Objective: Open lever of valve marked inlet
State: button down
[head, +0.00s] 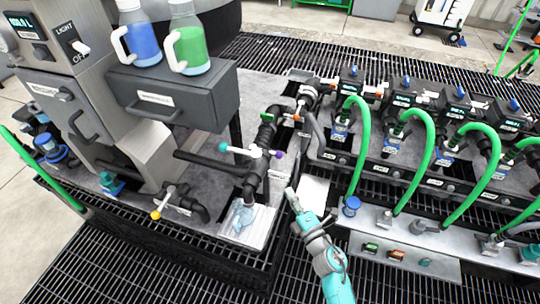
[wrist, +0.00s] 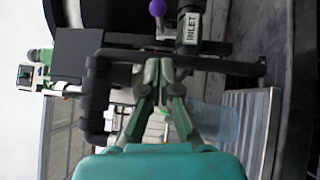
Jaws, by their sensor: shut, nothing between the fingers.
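In the wrist view a black valve body carries a white label reading INLET (wrist: 192,28) at the top. A purple ball knob (wrist: 157,7) shows just left of it. In the head view the purple knob (head: 279,154) and a teal knob (head: 223,147) sit at the ends of white levers on the black pipework; the INLET lettering is not readable there. My gripper (head: 291,193) is below and right of the purple knob, apart from it. In the wrist view my gripper (wrist: 160,64) is shut and empty, its tips below the knob and label.
Black pipes (wrist: 96,95) run close to the left of my fingers. A clear bluish container (head: 240,218) stands under the pipe outlet. A manifold with green hoses (head: 420,160) is to the right. A grey cabinet (head: 165,95) with blue and green jugs stands behind left.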

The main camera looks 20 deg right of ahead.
jog(key=x, duration=1.2)
jog(key=shift+w+d+n, duration=0.25)
jog(key=shift+w+n, duration=0.15)
